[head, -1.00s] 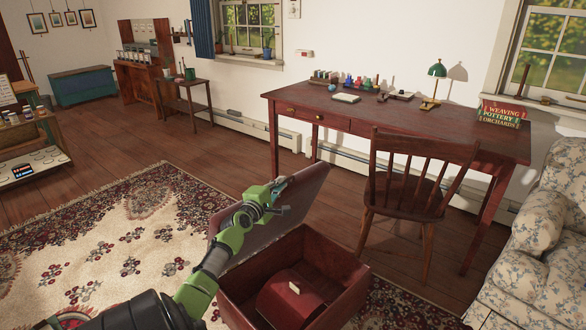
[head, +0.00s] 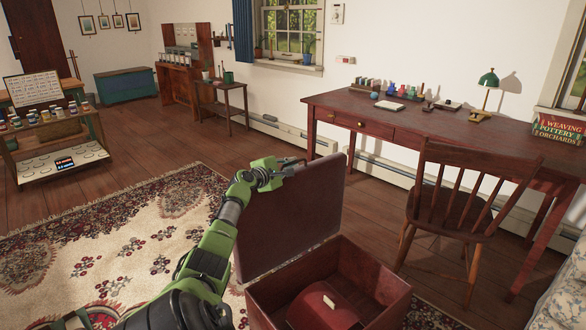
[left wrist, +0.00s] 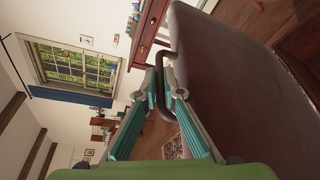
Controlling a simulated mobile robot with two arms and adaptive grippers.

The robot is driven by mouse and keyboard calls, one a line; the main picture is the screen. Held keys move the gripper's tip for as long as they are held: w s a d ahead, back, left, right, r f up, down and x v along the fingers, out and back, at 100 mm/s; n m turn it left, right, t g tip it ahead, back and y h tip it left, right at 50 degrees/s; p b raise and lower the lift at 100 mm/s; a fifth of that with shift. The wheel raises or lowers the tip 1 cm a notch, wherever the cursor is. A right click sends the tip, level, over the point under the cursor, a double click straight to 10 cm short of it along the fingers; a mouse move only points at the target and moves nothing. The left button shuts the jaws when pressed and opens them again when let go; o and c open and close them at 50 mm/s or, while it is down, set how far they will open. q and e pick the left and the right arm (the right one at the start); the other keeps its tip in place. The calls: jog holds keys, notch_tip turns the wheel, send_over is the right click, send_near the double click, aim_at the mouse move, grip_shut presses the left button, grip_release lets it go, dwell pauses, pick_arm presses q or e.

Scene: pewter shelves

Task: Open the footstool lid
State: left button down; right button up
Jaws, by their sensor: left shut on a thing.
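The footstool (head: 370,283) is a dark red box at the lower middle of the head view. Its lid (head: 295,220) is raised and stands close to upright on the left side of the box. My left gripper (head: 286,168) is at the lid's top edge, shut on a dark loop handle, which shows between the fingers in the left wrist view (left wrist: 165,72). The padded brown face of the lid also fills the right of the left wrist view (left wrist: 230,90). Inside the open box lies a red rounded object (head: 322,306) with a pale tab. My right gripper is not in view.
A wooden chair (head: 462,200) stands right of the footstool, before a red desk (head: 420,122) with a green lamp (head: 488,82). A patterned rug (head: 130,240) lies to the left. A floral armchair (head: 562,300) is at the lower right.

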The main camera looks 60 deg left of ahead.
pick_arm(q)
jog(key=shift+a+r, duration=0.3)
jog(key=shift+r, duration=0.1)
jog(key=c, duration=2.2)
grip_release()
jog(key=shift+o, duration=0.2)
jog(key=shift+d+f, duration=0.1)
jog(key=shift+d, duration=0.05)
jog(key=shift+f, duration=0.15)
jog(key=shift+s, duration=0.1)
jog(key=v, duration=1.1)
jog(key=shift+s+d, duration=0.25)
jog(key=shift+s, duration=0.1)
